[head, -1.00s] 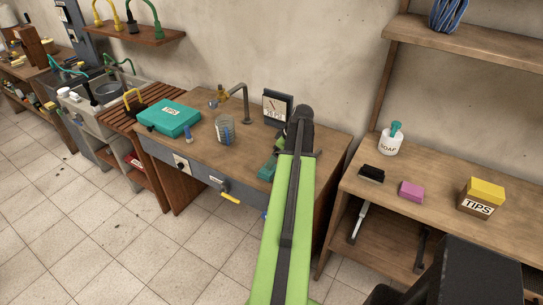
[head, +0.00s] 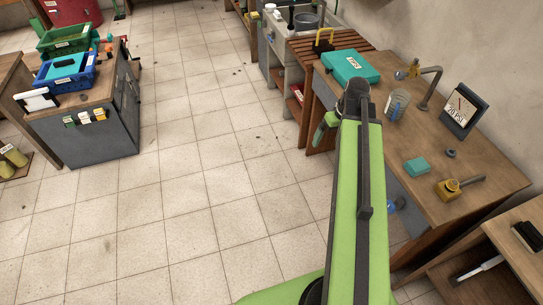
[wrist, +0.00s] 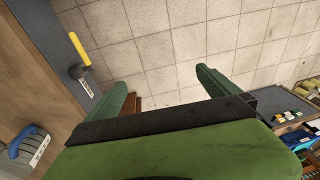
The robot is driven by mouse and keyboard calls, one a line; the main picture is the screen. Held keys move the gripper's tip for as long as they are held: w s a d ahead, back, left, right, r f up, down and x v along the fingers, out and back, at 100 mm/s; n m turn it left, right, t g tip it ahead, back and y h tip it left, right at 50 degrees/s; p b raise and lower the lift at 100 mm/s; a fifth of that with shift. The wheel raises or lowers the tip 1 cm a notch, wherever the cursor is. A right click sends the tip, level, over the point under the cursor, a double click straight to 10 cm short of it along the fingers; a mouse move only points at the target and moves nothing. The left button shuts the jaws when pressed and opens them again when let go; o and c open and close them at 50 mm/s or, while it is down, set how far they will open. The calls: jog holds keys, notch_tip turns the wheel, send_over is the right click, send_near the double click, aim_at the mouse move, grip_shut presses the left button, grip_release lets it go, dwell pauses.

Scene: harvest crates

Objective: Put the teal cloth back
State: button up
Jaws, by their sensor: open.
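A small teal folded piece (head: 417,167), which could be the teal cloth, lies on the wooden workbench (head: 465,150), to the right of my arm in the head view. Another flat teal piece (head: 66,66) shows in the blue crate (head: 62,82) at the left; I cannot tell whether it is cloth. My gripper (head: 323,132) is beyond the bench's left front edge, partly hidden by my arm. In the wrist view my gripper (wrist: 163,92) has its green fingers wide apart, with only floor between them.
The bench also holds a teal TIPS case (head: 350,66), a glass jar (head: 397,105), a dial (head: 463,111) and a yellow-and-grey tool (head: 459,187). A green crate (head: 68,39) stands behind the blue one on the left cabinet (head: 90,135). Open tiled floor (head: 210,150) lies between.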

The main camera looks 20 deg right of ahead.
jog(key=a+g+h, duration=0.1)
jog(key=a, duration=2.5)
jog(key=shift+a+f+g, duration=0.15)
jog(key=shift+a+g, duration=0.15)
jog(key=shift+a, duration=0.1)
